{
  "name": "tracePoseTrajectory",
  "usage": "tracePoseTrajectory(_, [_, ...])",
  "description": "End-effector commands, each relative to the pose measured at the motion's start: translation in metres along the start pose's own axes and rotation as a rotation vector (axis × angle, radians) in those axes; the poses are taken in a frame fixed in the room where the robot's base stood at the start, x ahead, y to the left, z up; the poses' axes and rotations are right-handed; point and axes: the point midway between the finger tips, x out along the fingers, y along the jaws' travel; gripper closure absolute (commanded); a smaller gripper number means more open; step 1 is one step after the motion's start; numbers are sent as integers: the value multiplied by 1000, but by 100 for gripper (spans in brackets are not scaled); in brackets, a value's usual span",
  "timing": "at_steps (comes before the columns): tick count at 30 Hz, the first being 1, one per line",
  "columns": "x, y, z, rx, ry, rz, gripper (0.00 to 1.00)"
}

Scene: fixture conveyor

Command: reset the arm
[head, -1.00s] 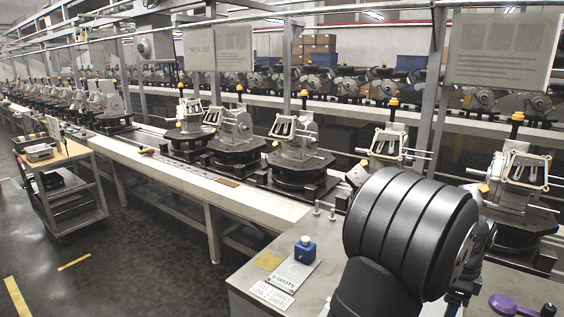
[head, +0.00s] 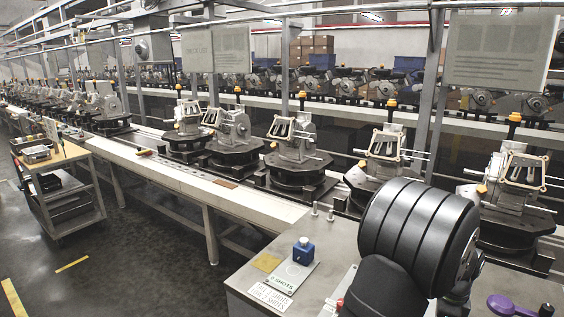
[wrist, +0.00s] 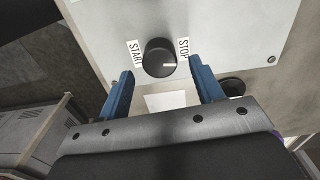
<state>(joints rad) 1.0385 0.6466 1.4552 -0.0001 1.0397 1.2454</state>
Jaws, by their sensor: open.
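In the wrist view my gripper (wrist: 161,68) is open and empty, with a blue finger on each side. Its fingertips point at a black round knob (wrist: 158,50) on a pale panel (wrist: 230,30). The knob has a white mark on its right side, towards the STOP label (wrist: 183,49); the START label (wrist: 135,53) is on the left. The fingertips lie either side of the knob's lower part in the picture; I cannot tell whether they touch it. In the head view my arm fills the lower right and my gripper is hidden.
In the head view a grey table (head: 240,285) holds a blue block (head: 303,252) on a card, a text label (head: 270,296) and a purple-handled thing (head: 512,305). Behind runs a conveyor (head: 185,180) with several fixtures. A cart (head: 62,190) stands at left.

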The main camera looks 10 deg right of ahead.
Motion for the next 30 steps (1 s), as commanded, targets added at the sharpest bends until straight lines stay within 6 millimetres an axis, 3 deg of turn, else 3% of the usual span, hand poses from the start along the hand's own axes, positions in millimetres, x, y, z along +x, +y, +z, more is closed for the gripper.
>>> tracePoseTrajectory(6, [41, 0, 0, -14, 0, 1, 40])
tracePoseTrajectory(30, [38, 0, 0, -678, 0, 0, 40])
